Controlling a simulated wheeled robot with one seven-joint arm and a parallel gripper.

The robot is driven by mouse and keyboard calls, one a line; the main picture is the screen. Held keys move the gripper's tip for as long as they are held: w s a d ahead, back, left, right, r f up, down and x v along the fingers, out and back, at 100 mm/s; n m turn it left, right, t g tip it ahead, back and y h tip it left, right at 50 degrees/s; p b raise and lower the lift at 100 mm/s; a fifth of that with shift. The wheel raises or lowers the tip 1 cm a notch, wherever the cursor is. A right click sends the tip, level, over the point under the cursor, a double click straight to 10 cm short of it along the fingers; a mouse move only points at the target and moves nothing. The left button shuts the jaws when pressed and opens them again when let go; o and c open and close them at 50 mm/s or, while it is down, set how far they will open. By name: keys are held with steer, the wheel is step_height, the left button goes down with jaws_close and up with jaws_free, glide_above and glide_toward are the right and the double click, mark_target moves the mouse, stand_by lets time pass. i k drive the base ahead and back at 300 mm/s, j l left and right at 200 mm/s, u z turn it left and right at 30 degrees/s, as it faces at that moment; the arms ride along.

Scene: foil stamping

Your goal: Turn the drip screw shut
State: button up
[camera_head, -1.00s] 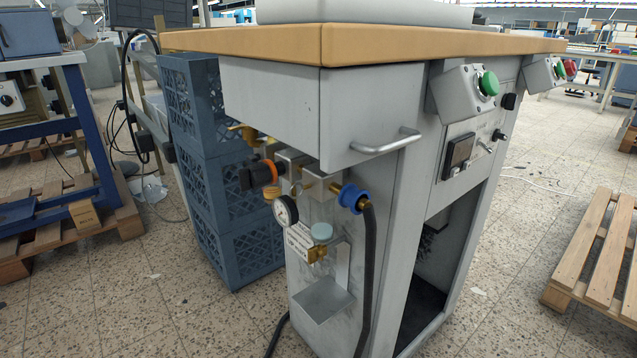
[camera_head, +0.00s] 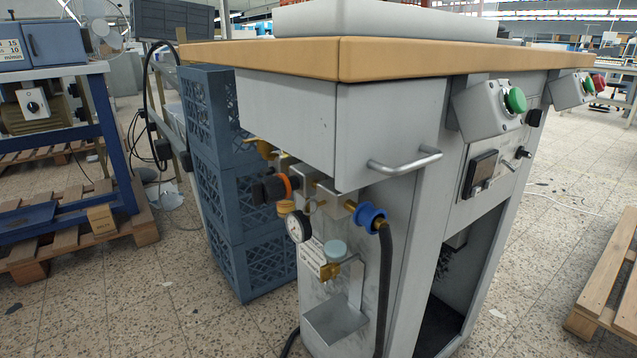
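The air fittings are mounted on the side of the grey machine cabinet (camera_head: 400,250), below the wooden top. A pale green round cap (camera_head: 335,250) sits low there, with a small brass fitting (camera_head: 330,271) just below it; I cannot tell for sure which part is the drip screw, or whether it is open or shut. A grey metal drip tray (camera_head: 335,322) is fixed beneath. Above are a round pressure gauge (camera_head: 298,226), a black knob with an orange ring (camera_head: 274,188) and a blue coupling (camera_head: 370,217) with a black hose. My gripper is not in view.
A metal handle (camera_head: 405,163) juts out above the fittings. Stacked blue crates (camera_head: 215,190) stand close on the left. Wooden pallets lie at the far left (camera_head: 145,225) and right (camera_head: 610,285).

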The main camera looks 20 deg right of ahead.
mark_target(269, 170)
steer(key=j+z, duration=0.25)
steer(key=j, duration=0.5)
steer(key=k+j+z, duration=0.1)
steer(key=j+z, duration=0.15)
steer(key=j, duration=0.5)
